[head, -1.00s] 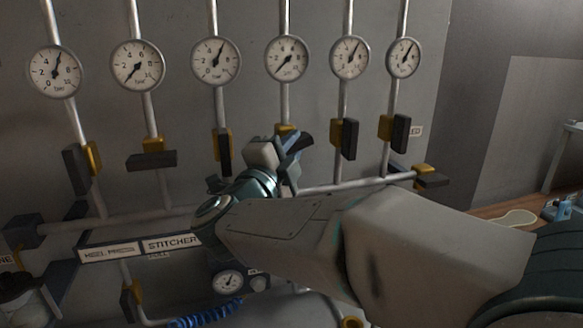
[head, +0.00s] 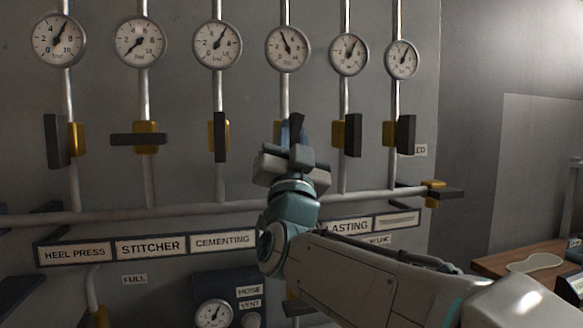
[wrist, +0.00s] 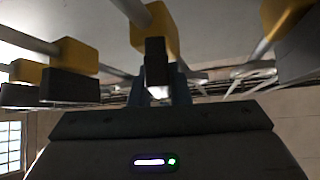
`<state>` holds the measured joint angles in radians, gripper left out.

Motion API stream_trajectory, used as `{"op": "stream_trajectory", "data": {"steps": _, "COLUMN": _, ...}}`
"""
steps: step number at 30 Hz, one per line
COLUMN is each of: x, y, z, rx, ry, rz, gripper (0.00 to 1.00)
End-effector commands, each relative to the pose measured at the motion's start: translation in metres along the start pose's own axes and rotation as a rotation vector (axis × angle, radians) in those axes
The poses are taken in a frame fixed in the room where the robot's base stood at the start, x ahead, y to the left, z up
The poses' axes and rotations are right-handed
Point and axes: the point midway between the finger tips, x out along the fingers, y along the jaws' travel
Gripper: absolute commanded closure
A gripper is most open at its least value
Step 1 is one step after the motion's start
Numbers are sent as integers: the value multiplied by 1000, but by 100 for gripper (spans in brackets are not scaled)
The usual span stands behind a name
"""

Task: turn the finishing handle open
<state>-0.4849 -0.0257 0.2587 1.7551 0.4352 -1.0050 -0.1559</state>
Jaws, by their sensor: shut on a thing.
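The gripped dark handle (head: 297,125) is on the fourth valve from the left in the head view. It stands about upright, roughly along its pipe. My gripper (head: 290,134) is shut on it; its blue fingers flank the handle in the wrist view (wrist: 156,62). The yellow valve body (wrist: 154,28) shows behind the handle there. The gauge above (head: 288,48) has its needle pointing up and left. My arm hides this column's place on the label strip, so I cannot read a finishing label.
Similar valves stand on both sides: a crosswise handle (head: 138,139), an upright one (head: 221,137) close left and another (head: 353,135) close right. A horizontal pipe (head: 180,209) and label strip (head: 150,246) run below. A wooden bench (head: 490,265) is at lower right.

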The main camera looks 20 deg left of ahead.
Motion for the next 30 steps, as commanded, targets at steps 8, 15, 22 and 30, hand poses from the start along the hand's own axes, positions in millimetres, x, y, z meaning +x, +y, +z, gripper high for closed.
{"op": "stream_trajectory", "data": {"steps": 8, "x": -4, "y": 3, "z": 5, "rx": -141, "ry": -1, "rz": -136, "gripper": 100}}
{"op": "stream_trajectory", "data": {"steps": 15, "x": -2, "y": 2, "z": 3, "rx": -209, "ry": -3, "rz": -205, "gripper": 100}}
{"op": "stream_trajectory", "data": {"steps": 22, "x": -1, "y": 1, "z": 2, "rx": -233, "ry": -5, "rz": -232, "gripper": 100}}
{"op": "stream_trajectory", "data": {"steps": 30, "x": 0, "y": 0, "z": 2, "rx": -235, "ry": -5, "rz": -235, "gripper": 100}}
